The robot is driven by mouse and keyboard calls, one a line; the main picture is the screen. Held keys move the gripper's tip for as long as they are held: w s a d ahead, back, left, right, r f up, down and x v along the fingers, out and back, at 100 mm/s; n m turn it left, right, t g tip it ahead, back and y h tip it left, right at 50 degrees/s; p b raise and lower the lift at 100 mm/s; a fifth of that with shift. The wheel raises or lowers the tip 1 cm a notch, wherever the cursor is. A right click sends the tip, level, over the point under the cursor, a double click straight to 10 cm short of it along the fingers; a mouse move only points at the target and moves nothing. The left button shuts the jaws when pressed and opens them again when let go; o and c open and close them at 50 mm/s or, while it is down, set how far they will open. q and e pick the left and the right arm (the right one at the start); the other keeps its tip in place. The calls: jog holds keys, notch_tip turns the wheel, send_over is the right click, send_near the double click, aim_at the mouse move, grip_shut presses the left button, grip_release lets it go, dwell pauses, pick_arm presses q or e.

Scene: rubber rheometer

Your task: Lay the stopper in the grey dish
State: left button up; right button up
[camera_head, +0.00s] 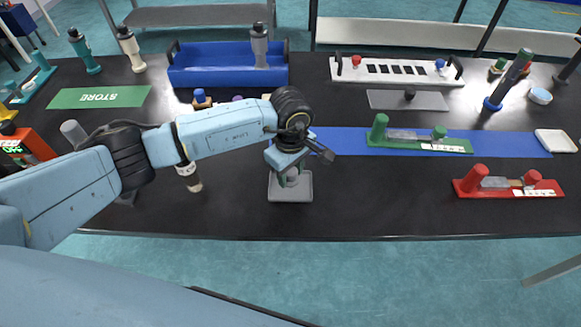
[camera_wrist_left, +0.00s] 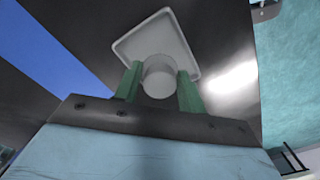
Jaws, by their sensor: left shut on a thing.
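The grey dish (camera_head: 301,195) is a small square tray near the table's front edge, at the middle of the head view. It shows pale in the left wrist view (camera_wrist_left: 153,38). My left gripper (camera_head: 291,181) points down over the dish, its green fingers shut on the stopper. The stopper (camera_wrist_left: 158,80) is a pale grey round piece between the fingers in the left wrist view, in front of the dish. Its underside is hidden, so I cannot tell whether it touches the dish. My right gripper is not in view.
A blue strip (camera_head: 345,142) runs behind the dish. A green fixture (camera_head: 415,143) and a red fixture (camera_head: 508,187) stand to the right. A blue bin (camera_head: 215,75) is at the back.

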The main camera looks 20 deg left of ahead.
pick_arm(q)
jog(key=shift+f, duration=0.65)
jog(key=shift+f+b, duration=0.25)
jog(key=shift+b, duration=0.2)
jog(key=o, duration=1)
jog(key=shift+o, duration=0.2)
notch_tip(320, 180, up, 14)
jog(key=shift+f, duration=0.25)
